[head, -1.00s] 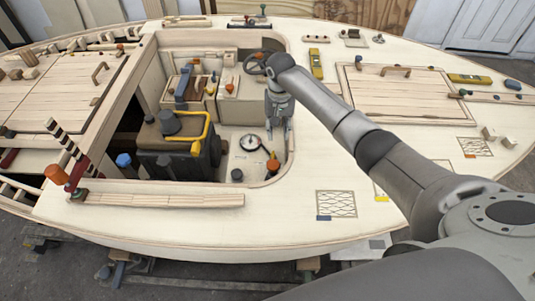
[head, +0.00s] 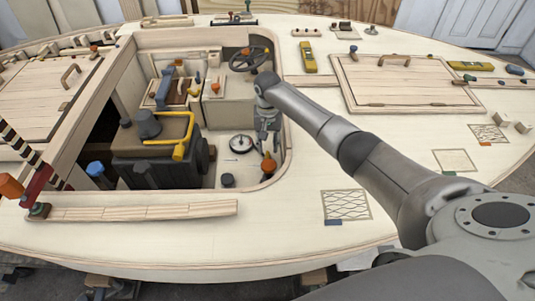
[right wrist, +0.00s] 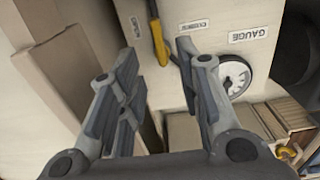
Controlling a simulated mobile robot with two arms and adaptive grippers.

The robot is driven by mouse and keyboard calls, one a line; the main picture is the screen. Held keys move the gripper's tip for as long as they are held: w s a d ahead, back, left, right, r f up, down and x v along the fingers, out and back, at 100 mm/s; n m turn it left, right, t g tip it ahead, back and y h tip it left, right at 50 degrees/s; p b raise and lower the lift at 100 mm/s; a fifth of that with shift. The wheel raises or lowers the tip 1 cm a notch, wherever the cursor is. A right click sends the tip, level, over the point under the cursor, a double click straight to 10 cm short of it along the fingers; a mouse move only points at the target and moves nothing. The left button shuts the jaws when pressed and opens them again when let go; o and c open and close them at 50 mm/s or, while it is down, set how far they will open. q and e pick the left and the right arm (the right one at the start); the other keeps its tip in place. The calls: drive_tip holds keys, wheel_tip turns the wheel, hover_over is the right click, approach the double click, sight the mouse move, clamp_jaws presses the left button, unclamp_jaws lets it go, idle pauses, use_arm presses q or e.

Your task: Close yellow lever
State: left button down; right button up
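A yellow lever (right wrist: 157,38) with a dark end shows in the right wrist view, on a pale panel beside the round white gauge. My right gripper (right wrist: 157,50) is open and empty, its fingers spread on either side of the lever in the picture. I cannot tell that it touches the lever. In the head view, my right gripper (head: 268,148) hangs down inside the cockpit, right of the gauge (head: 242,144). An orange knob (head: 268,166) shows just below it; I cannot tell whether it belongs to the lever. My left gripper is out of view.
An engine box (head: 150,165) with a bent yellow bar (head: 187,120) stands left of the gauge. The cockpit's wooden rim (head: 277,172) is close to the right of my gripper. A steering wheel (head: 249,59) is behind. The deck in front has free room.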

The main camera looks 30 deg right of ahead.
sight(268, 156)
wheel_tip(268, 156, down, 6)
drive_tip(key=shift+r+b, duration=0.1)
drive_tip(key=shift+b, duration=0.25)
drive_tip(key=shift+c, duration=0.5)
clamp_jaws()
